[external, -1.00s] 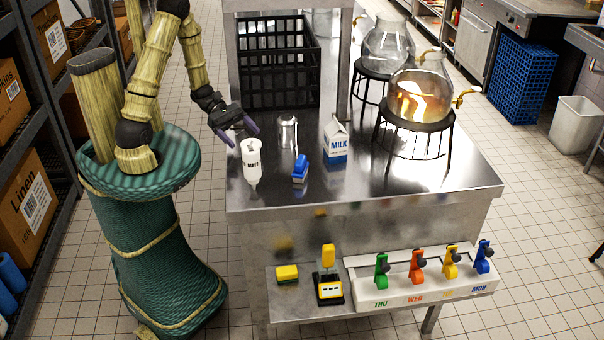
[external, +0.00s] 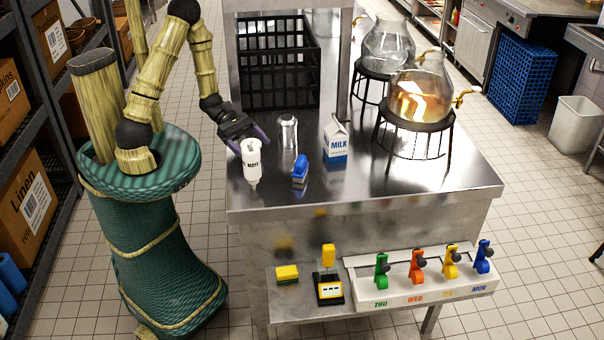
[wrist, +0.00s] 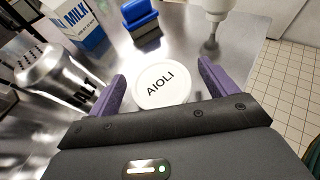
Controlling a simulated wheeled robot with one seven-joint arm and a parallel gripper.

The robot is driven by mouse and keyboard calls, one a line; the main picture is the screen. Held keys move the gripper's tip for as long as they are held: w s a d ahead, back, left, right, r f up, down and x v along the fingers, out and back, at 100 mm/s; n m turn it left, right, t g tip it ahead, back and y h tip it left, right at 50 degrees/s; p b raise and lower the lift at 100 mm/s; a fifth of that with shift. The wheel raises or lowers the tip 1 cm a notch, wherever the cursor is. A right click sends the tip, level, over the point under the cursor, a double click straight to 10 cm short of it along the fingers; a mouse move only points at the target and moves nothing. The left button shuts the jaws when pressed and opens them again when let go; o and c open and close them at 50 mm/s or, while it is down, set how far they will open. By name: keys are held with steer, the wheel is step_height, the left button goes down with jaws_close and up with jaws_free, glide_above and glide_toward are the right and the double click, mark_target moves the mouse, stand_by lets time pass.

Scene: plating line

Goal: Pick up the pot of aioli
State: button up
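The pot of aioli (wrist: 161,86) shows in the wrist view with a round white lid lettered AIOLI. It sits on the steel counter between the two purple fingers of my gripper (wrist: 161,70). The fingers are spread, with a gap visible on either side of the lid. The pot's sides are mostly hidden under the lid. In the external view my gripper (external: 251,143) is low over the counter's left side, just behind the white mayo bottle (external: 252,163). I cannot make out the pot there.
A steel shaker (external: 288,132), a blue-handled brush (external: 300,170) and a milk carton (external: 336,141) stand to the right of my gripper. Glass dispensers on black stands (external: 418,125) are farther right. The counter's front right (external: 400,190) is clear.

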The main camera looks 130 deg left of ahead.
steer(key=c, duration=1)
steer(key=shift+o, duration=0.2)
step_height(320, 180, up, 10)
steer(key=shift+r+p, duration=0.1)
steer(key=shift+p, duration=0.75)
